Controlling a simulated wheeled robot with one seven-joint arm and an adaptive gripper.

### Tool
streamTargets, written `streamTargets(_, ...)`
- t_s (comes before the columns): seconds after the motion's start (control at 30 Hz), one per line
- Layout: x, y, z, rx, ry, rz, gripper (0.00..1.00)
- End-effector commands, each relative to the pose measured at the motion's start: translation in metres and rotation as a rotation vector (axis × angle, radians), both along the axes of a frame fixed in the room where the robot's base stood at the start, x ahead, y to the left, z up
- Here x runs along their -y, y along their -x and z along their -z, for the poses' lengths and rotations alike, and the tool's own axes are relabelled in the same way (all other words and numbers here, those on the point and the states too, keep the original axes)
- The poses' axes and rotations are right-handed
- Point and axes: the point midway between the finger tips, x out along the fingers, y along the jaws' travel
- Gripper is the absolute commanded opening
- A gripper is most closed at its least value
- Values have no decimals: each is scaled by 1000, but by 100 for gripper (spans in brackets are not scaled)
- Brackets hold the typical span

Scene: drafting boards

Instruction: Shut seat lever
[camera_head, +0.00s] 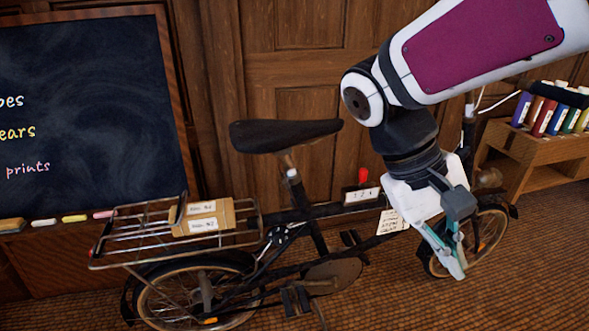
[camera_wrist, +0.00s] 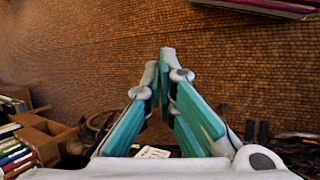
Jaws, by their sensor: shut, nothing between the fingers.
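A folding bicycle (camera_head: 330,212) stands upright across the head view. Its black saddle (camera_head: 285,135) sits on a seat post. A small pale clamp part (camera_head: 293,176) shows on the post below the saddle; I cannot tell whether it is the seat lever or how it stands. My gripper (camera_head: 459,272) is to the right of the seat post, in front of the bicycle's front end, pointing down. Its teal fingers are together and empty; they also show in the wrist view (camera_wrist: 163,62). My gripper hides part of the front wheel and the frame.
A rear rack (camera_head: 125,232) carries a labelled cardboard box (camera_head: 207,217). A red knob (camera_head: 363,175) stands above a numbered card (camera_head: 361,195) near the frame. A blackboard (camera_head: 90,110) is at left, a wooden shelf with binders (camera_head: 530,150) at right. Brown floor lies below.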

Motion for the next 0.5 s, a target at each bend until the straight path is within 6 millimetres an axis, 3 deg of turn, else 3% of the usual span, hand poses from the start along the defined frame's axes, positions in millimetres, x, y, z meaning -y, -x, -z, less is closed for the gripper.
streamTargets(0.27, -32, -59, 9, -13, 228, -108, 0)
streamTargets(0.5, -71, -104, 24, 23, 428, -220, 0)
